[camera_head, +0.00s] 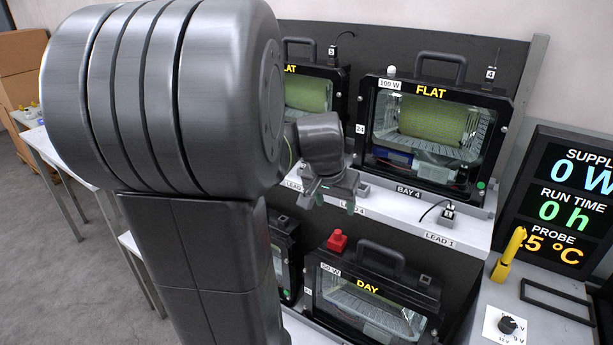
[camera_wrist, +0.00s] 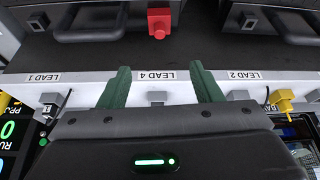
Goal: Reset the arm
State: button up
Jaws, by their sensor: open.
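My gripper (camera_head: 337,201) is in the middle of the head view, in front of the upper shelf edge near the LEAD 4 label. In the wrist view, my gripper (camera_wrist: 160,85) shows two green fingers spread apart with nothing between them. Beyond the fingertips are the shelf edge with the LEAD 4 label (camera_wrist: 156,76) and a red block (camera_wrist: 159,21). My own arm hides much of the left and middle of the head view.
A yellow probe (camera_head: 509,254) stands beside the display (camera_head: 572,205) at right. Floor shows at left.

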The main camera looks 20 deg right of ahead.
aim_at(339, 230)
jog(key=b+x, duration=0.1)
jog(key=x, duration=1.1)
jog(key=shift+f, duration=0.4)
jog(key=shift+f+b, duration=0.25)
jog(key=shift+b, duration=0.1)
jog(key=shift+r+p, duration=0.35)
jog(key=shift+f, duration=0.1)
